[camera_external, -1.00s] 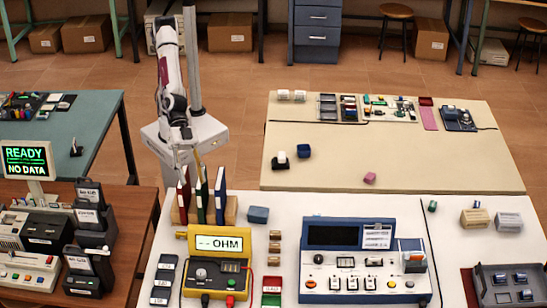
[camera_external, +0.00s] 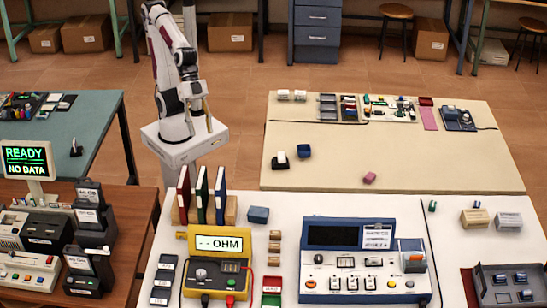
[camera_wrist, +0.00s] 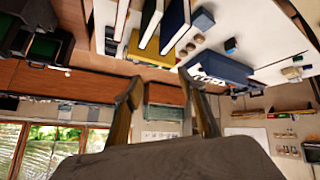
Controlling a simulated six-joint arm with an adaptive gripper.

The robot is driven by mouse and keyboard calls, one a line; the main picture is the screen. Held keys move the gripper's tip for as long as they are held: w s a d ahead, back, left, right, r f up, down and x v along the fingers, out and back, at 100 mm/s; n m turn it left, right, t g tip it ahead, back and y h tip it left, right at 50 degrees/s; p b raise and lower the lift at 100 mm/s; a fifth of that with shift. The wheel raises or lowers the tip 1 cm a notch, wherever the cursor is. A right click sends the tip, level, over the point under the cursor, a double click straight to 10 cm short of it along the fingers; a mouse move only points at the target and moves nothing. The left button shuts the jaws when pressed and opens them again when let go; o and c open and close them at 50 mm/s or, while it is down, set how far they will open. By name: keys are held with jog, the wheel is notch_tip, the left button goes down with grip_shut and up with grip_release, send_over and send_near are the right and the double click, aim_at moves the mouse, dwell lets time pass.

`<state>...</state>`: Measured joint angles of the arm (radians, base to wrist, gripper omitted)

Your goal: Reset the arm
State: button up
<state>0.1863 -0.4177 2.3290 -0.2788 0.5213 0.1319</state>
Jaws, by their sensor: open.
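My arm stands folded above its white base at the upper left middle of the external view. My gripper (camera_external: 196,118) hangs beside the arm, above the base and behind the upright books. In the wrist view my gripper (camera_wrist: 158,86) shows two fingers spread apart with nothing between them. It is clear of the tables and touches no object that I can see.
Upright books (camera_external: 201,195), a yellow ohm meter (camera_external: 217,262) and a blue console (camera_external: 362,265) stand on the white table. A beige table (camera_external: 400,155) lies to the right. A brown desk with a READY screen (camera_external: 27,160) is left. Floor (camera_external: 245,110) is open around my base.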

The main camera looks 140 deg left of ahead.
jog(key=s+a+f+n+g+y, duration=0.1)
jog(key=s+a+f+g+y, duration=0.1)
jog(key=s+a, duration=0.8)
jog(key=s+f+y, duration=0.1)
jog(key=s+f, duration=0.1)
jog(key=s, duration=0.2)
jog(key=shift+s+a+f, duration=0.2)
jog(key=shift+a+f, duration=0.05)
jog(key=shift+a, duration=0.05)
